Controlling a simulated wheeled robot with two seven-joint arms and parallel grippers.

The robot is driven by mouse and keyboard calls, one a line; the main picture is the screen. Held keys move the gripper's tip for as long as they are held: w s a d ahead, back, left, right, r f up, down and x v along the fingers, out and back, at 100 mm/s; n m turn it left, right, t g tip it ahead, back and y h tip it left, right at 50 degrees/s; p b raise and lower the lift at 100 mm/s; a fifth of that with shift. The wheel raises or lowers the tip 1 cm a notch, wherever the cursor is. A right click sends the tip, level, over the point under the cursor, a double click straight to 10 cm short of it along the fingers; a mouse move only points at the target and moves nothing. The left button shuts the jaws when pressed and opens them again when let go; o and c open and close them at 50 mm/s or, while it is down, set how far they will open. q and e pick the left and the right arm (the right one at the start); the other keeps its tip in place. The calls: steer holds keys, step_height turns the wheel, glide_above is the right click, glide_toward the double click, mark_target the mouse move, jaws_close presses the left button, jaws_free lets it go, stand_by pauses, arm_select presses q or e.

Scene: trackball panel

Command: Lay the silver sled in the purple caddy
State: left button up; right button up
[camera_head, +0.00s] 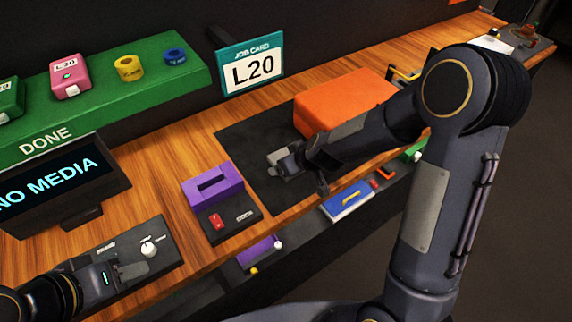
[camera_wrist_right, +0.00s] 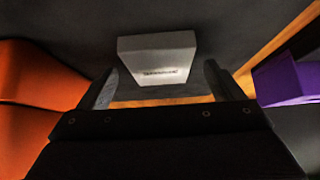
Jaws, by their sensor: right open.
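The silver sled (camera_wrist_right: 157,58), a pale grey block with a small dark label, shows in the right wrist view. It is ahead of the open fingers of my right gripper (camera_wrist_right: 160,88), with no visible grip on it. In the head view my right gripper (camera_head: 288,163) is low over the dark mat; I cannot separate the sled from the grey fingers there. The purple caddy (camera_head: 212,186), a block with a dark slot on top, stands left of that gripper and also shows in the right wrist view (camera_wrist_right: 286,78). My left gripper (camera_head: 122,272) is beside a knob panel; its opening is unclear.
An orange box (camera_head: 340,101) stands close behind my right gripper. A black unit with a red switch (camera_head: 216,221) is in front of the caddy. A green DONE shelf (camera_head: 110,105) and L20 card (camera_head: 251,68) stand behind. Coloured items, including a blue one (camera_head: 347,203), sit below the front edge.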

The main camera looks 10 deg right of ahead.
steer(key=shift+w+a+f, duration=0.1)
steer(key=shift+w+f, duration=0.2)
steer(key=shift+f, duration=0.05)
steer(key=c, duration=1.2)
steer(key=shift+c, duration=0.2)
steer(key=shift+r, duration=0.15)
